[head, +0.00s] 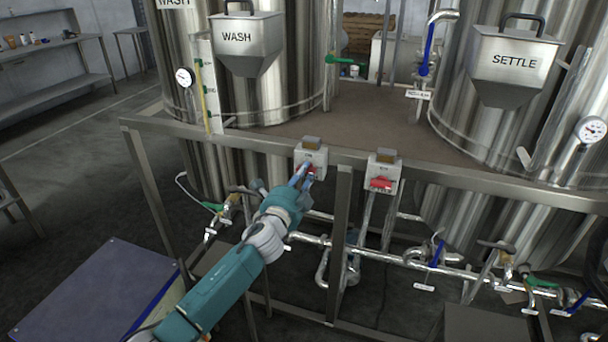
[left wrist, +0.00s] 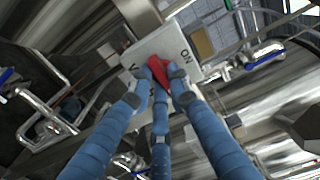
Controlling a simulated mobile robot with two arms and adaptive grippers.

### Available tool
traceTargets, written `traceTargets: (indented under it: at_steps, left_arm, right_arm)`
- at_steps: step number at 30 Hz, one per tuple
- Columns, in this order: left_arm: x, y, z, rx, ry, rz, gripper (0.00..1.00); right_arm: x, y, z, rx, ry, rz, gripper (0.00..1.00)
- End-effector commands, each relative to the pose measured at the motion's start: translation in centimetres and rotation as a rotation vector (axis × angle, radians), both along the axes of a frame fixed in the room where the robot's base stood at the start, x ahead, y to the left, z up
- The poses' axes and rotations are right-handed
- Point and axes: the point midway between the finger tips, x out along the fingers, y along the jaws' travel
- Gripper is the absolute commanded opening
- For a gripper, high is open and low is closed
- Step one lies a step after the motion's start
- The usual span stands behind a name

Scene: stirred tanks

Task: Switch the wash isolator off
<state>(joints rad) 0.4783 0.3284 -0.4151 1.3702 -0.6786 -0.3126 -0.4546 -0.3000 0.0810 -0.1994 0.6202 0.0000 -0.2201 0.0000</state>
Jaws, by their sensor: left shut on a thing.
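The left switch box (head: 311,156) is light grey with a red handle (head: 311,169) and is fixed to the frame rail below the WASH tank (head: 238,45). My left gripper (head: 305,178) reaches it from below, its blue fingers shut on the red handle. In the left wrist view the fingertips (left wrist: 160,82) close on both sides of the red handle (left wrist: 158,68). The grey box (left wrist: 165,45) shows the word ON there; its other lettering is partly hidden by the fingers. My right gripper is not in view.
A second grey switch box (head: 383,164) with a red handle (head: 381,184) sits on the same rail to the right. The SETTLE tank (head: 515,60) stands farther right. Pipes and valves (head: 435,250) run below the rail. A flat-topped box (head: 95,290) stands at lower left.

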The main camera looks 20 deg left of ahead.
Motion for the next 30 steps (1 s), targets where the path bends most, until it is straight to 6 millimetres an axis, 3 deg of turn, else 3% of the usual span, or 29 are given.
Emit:
traceTargets:
  at_steps: [10, 11, 14, 24, 30]
  left_arm:
    - [0.0, 0.0, -0.2, 0.006, 0.002, -0.001, 0.0]
    - [0.0, 0.0, -0.2, 0.006, 0.002, -0.001, 0.19]
    - [0.0, 0.0, -0.2, 0.005, 0.002, -0.001, 0.36]
    - [-0.3, 0.0, -0.1, 0.004, 0.001, -0.001, 0.36]
    - [-2.8, 0.1, -0.2, 0.005, 0.002, -0.002, 0.36]
  right_arm:
    - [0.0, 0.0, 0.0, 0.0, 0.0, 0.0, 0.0]
    - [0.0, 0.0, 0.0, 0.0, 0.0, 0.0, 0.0]
    - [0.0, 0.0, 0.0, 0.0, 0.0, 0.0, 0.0]
    - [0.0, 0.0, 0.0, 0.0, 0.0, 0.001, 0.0]
    - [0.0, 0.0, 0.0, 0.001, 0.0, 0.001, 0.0]
